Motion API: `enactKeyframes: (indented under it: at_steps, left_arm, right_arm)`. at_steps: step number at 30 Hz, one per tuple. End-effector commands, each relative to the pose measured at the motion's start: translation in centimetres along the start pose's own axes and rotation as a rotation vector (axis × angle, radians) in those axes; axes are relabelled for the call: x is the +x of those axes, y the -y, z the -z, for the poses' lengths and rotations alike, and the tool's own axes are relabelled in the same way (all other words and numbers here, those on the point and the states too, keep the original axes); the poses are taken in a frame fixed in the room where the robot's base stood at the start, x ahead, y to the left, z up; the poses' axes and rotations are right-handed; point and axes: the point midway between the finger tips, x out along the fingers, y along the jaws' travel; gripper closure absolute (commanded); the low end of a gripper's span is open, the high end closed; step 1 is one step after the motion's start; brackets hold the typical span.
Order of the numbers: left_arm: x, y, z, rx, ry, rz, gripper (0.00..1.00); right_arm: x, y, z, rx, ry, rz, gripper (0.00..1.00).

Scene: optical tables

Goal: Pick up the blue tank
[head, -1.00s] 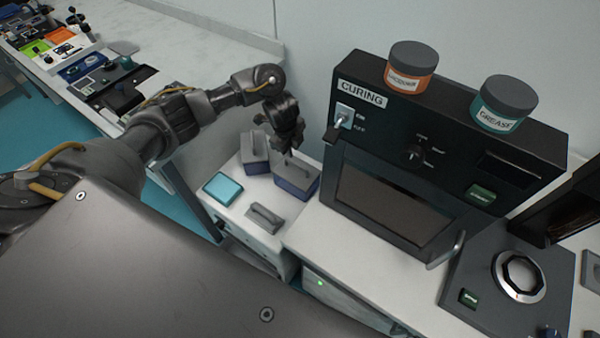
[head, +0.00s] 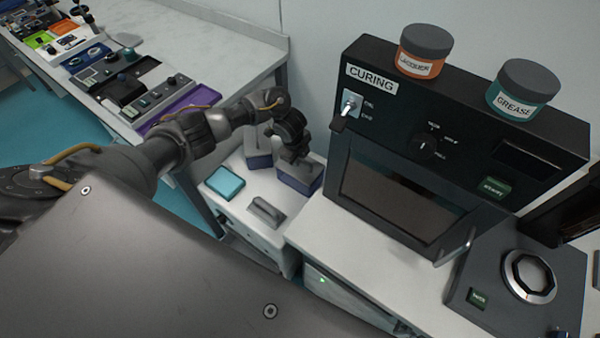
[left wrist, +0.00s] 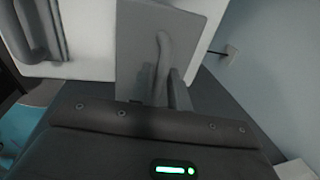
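Two lidded tanks with grey tops and dark blue-violet sides stand on the small white cabinet: a front right tank (head: 301,182) and a back tank (head: 259,161). A light-blue, square-topped container (head: 224,183) sits to their left. I cannot tell for sure which is the blue tank. My left gripper (head: 292,156) points down at the front right tank's lid and hides its handle. In the left wrist view a grey lid (left wrist: 132,50) with an upright handle (left wrist: 163,55) lies just ahead of the gripper. Its finger gap is not clear. My right gripper is not in view.
A loose grey lid with a handle (head: 266,211) lies at the cabinet's front. The black curing oven (head: 400,200) stands close on the right, with lacquer (head: 425,52) and grease (head: 523,90) jars on top. A wall is behind. The long bench (head: 225,50) is at left.

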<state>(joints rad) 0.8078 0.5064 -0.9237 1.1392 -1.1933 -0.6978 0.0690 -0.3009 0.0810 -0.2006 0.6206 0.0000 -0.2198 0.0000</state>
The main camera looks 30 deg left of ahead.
Motion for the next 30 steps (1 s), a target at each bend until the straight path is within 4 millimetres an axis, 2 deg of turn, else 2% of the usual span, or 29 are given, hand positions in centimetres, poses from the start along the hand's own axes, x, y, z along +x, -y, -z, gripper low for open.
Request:
enactKeyframes:
  at_steps: [3, 9, 14, 30]
  left_arm:
    - [0.69, -0.01, 0.01, 0.001, 0.0, 0.001, 0.82]
    - [0.71, 0.01, 0.01, 0.001, 0.0, 0.001, 0.82]
    - [0.69, 0.01, 0.01, 0.001, 0.0, 0.001, 1.0]
    - [0.41, 0.12, 0.0, 0.001, 0.0, 0.002, 1.0]
  right_arm:
    - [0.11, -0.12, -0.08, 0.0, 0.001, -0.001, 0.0]
    - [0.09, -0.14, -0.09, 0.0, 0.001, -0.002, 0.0]
    - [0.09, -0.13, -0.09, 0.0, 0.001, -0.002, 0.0]
    - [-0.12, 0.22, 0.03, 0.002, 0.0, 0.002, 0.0]
